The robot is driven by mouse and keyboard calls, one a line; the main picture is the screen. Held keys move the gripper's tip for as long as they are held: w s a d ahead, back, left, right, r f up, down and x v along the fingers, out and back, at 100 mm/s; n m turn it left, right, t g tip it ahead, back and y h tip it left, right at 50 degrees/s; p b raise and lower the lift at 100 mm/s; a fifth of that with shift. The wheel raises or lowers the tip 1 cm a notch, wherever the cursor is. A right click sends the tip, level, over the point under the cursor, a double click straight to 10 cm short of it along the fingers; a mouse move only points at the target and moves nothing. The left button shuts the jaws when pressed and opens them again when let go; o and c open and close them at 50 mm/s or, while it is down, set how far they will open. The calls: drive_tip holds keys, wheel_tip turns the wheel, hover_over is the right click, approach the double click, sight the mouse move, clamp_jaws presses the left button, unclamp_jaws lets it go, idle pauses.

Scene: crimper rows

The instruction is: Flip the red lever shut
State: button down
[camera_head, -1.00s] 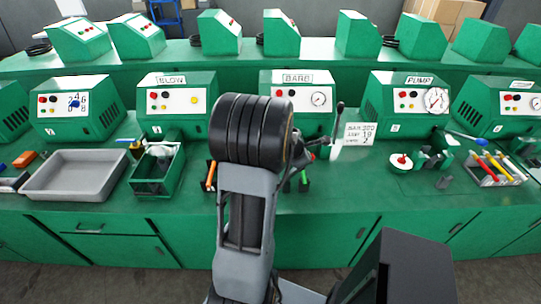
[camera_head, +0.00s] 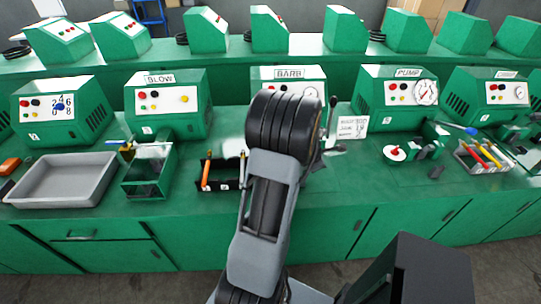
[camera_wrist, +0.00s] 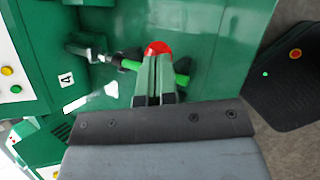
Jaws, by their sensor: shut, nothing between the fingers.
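In the wrist view my gripper (camera_wrist: 156,62) is shut, its two fingers pressed together. A red rounded knob (camera_wrist: 157,47) shows just beyond the fingertips. I cannot tell whether they touch. A bright green bar (camera_wrist: 182,79) lies crosswise beneath the fingers and shows on both sides of them. A grey metal piece (camera_wrist: 90,46) joins the bar's line on the left. The red part's lower side and any stem are hidden by the fingers. In the head view my arm covers the gripper and the red part.
The wrist view shows a panel labelled 4 (camera_wrist: 66,79). In the head view a black-knobbed lever (camera_head: 332,103) stands beside the BARB machine (camera_head: 291,74), right of my arm. A grey tray (camera_head: 62,180), a green bin (camera_head: 149,172) and a black pen holder (camera_head: 219,173) stand left. Bench space is clear in front.

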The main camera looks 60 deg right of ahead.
drive_tip(key=f+b, duration=0.1)
drive_tip(key=s+f+b, duration=0.1)
drive_tip(key=f+b, duration=0.1)
drive_tip(key=f, duration=0.1)
drive_tip(key=shift+s+d+f, duration=0.1)
drive_tip(key=shift+s+d, duration=0.2)
drive_tip(key=shift+d, duration=0.05)
drive_tip(key=shift+a+f, duration=0.15)
drive_tip(key=shift+f, duration=0.05)
drive_tip(key=shift+s, duration=0.1)
drive_tip(key=s+a+r+p, duration=0.1)
drive_tip(key=s+r+p, duration=0.1)
drive_tip(key=r+p, duration=0.3)
drive_tip(key=s+a+r+p, duration=0.2)
drive_tip(key=r+p, duration=0.3)
drive_tip(key=r, duration=0.3)
drive_tip(key=shift+s+a, duration=0.3)
drive_tip(key=shift+s, duration=0.5)
drive_tip(key=shift+f, duration=0.1)
